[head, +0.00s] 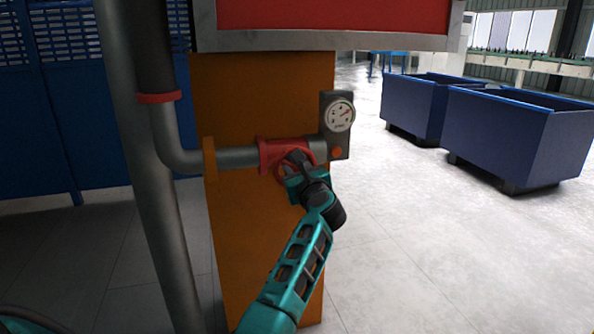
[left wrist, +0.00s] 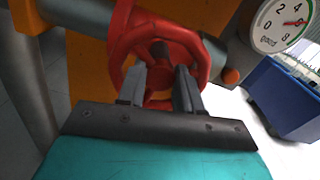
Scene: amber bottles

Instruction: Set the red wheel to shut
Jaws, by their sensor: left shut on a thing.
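The red wheel (head: 280,174) sits on a red valve body (head: 267,150) in a grey pipe, in front of an orange column. In the left wrist view the wheel (left wrist: 204,62) faces the camera as a round rim with spokes. My left gripper (head: 297,160) is at the wheel. Its two grey fingers (left wrist: 160,85) reach in at the wheel's lower part and are shut on it, and they hide part of the rim and hub. My right gripper is not in view.
A round gauge (head: 340,114) with a red needle is mounted right of the valve, with an orange knob (head: 337,152) below it. A thick grey vertical pipe (head: 165,220) stands at the left. Blue bins (head: 515,135) stand at the right on open pale floor.

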